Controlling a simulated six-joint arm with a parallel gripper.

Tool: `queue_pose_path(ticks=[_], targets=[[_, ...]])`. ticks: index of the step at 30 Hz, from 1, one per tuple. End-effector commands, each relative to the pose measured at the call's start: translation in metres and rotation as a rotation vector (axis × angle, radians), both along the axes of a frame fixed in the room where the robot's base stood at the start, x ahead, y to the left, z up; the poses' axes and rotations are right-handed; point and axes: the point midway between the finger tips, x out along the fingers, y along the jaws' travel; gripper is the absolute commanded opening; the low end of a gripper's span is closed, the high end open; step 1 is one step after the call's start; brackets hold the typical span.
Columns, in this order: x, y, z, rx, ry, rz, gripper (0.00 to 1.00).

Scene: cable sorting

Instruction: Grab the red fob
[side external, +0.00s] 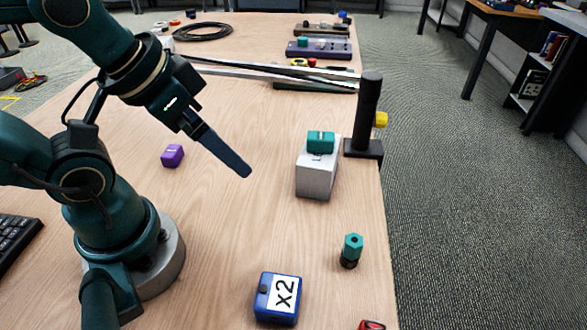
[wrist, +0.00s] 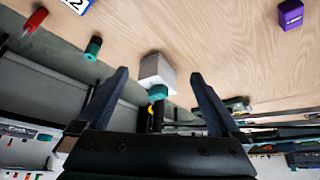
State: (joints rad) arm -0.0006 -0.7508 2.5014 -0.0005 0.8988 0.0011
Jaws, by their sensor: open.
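A red object (side external: 371,325), likely the red fob, lies at the bottom edge of the side external view, mostly cut off. It shows small in the wrist view (wrist: 34,22) at the upper left, near the table edge. My gripper (side external: 246,172) is above the table, left of a white block, well apart from the red object. In the wrist view my gripper (wrist: 160,75) has its two fingers spread wide, with nothing held between them.
A blue box marked x2 (side external: 278,299) and a teal hex piece (side external: 351,250) stand near the red object. The white block (side external: 317,172) carries a teal piece (side external: 320,142). A black post (side external: 368,115) rises behind it. A purple cube (side external: 172,156) lies left.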

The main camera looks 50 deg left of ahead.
Motion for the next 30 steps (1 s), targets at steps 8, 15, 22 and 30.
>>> queue_pose_path(ticks=[8, 15, 22, 30], targets=[[0.000, 0.000, 0.000, 0.000, 0.001, 0.000, 0.67], [0.001, 0.000, 0.006, 0.000, -0.002, 0.000, 0.67], [0.001, 0.000, 0.039, 0.000, -0.004, 0.000, 0.67], [0.033, 0.019, 0.057, 0.108, -0.129, 0.026, 0.67]])
